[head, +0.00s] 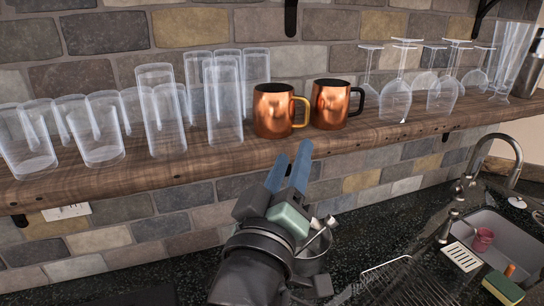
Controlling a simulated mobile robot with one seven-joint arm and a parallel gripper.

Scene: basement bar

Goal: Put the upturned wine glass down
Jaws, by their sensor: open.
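Several clear wine glasses (397,97) stand upside down on the right part of the wooden shelf, bowls down and feet up. They overlap, and I cannot tell which one the task means. My gripper (291,154) is in front of and just below the shelf edge, left of the glasses and under the copper mugs. Its two blue fingers point up toward the shelf and are apart. I see nothing held between them.
Two copper mugs (273,112) stand mid-shelf (205,163), with several clear tumblers (100,135) to the left. Below are a dark counter (165,262), a wire rack (400,285), and a sink (510,240) with a faucet (500,145). A sponge (503,288) lies at lower right.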

